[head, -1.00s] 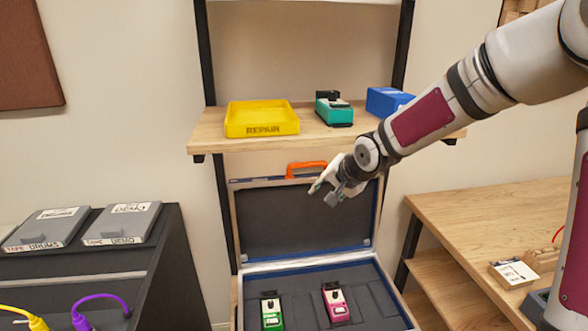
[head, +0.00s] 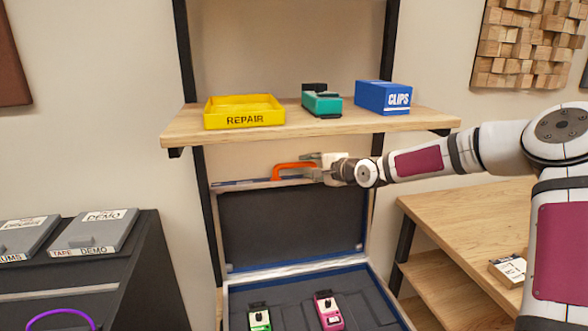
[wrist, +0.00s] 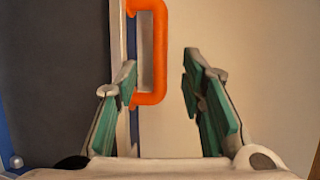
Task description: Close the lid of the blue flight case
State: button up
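The blue flight case stands open below the shelf. Its lid (head: 290,225) is raised upright, with a dark lining, and its base (head: 375,300) lies flat. An orange handle (head: 282,171) sits on the lid's top edge and also shows in the wrist view (wrist: 158,50). My gripper (head: 315,168) is at the lid's top edge, just right of the handle. In the wrist view my gripper (wrist: 160,80) is open, its green-padded fingers apart. The handle lies ahead, within the gap and nearer the left finger. I cannot tell whether that finger touches the lid edge.
A green pedal (head: 259,319) and a pink pedal (head: 328,311) lie in the case base. The shelf (head: 190,130) above holds a yellow REPAIR tray (head: 245,120), a teal pedal (head: 321,103) and a blue CLIPS box (head: 384,97). A wooden table (head: 450,220) stands right.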

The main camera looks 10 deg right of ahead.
aim_at(296, 166)
jog(key=b+x, duration=0.1)
jog(key=x, duration=0.7)
jog(key=shift+w+a+f, duration=0.1)
jog(key=shift+w+f, duration=0.05)
jog(key=shift+w, duration=0.05)
grip_shut()
